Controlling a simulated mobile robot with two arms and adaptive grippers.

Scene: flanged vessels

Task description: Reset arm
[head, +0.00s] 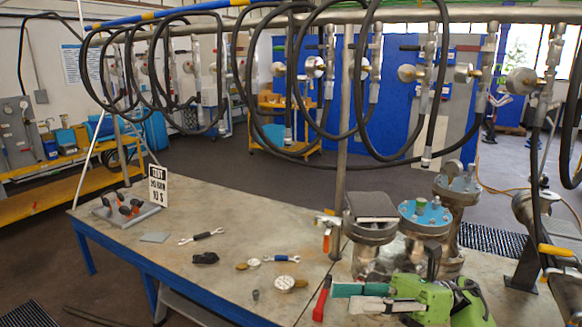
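My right gripper (342,298) is at the lower right, over the front part of the metal table. Its green body lies to the right, and a teal finger and a pale grey finger point left. The fingers overlap closely in this view, so I cannot tell how far apart they are. I see nothing clearly held between them. A red-handled part (321,299) shows just left of the fingertips; I cannot tell whether it touches them. My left gripper is not in view.
Flanged vessels (426,217) stand close behind my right gripper, one with a dark square block (372,206) on top. Wrenches (202,236) and small fittings (284,282) lie on the table (235,215). Black hoses (255,110) hang overhead. The table's left part has free room.

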